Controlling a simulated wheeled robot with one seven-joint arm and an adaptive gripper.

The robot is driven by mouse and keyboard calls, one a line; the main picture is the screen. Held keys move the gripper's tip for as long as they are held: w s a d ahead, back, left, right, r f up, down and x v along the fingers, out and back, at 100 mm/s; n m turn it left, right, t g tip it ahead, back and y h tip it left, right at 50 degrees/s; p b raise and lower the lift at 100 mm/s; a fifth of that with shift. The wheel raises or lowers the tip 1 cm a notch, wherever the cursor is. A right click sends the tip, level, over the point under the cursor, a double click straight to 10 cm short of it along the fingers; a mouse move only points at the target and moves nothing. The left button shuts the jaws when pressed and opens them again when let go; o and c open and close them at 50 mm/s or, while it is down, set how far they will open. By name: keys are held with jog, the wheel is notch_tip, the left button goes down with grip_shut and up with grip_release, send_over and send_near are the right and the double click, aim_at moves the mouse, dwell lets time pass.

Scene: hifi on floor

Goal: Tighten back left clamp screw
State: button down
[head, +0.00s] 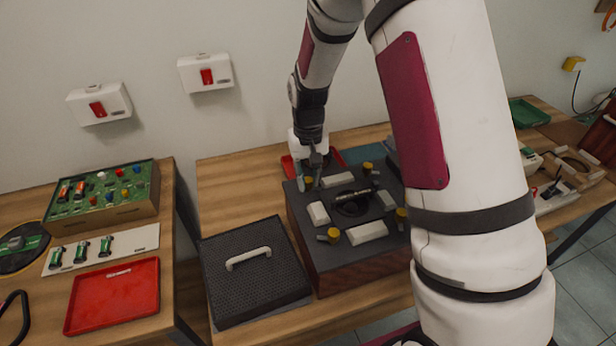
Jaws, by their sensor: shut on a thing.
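A wooden box with a dark top (338,258) stands on the middle table. A clamp screw with a yellow knob sits near each corner of its top. My gripper (309,178) points down at the back left corner and is shut on the back left clamp screw (308,182); its fingers hide part of it. The other screws are at the back right (367,168), front left (333,235) and front right (401,214). White pads and a round black part (352,205) lie between them. How tight the screw is cannot be told.
A dark mesh cover with a white handle (254,285) lies left of the box. A red tray (290,165) is partly hidden behind my gripper. The left table holds a green board (130,182) and a red tray (112,297). Bare wood shows at the middle table's back left.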

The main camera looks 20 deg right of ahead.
aim_at(308, 179)
jog(key=shift+m, duration=1)
jog(key=c, duration=1.4)
grip_release()
jog(key=shift+r, duration=0.15)
notch_tip(308, 179, up, 12)
jog(key=shift+f, duration=0.1)
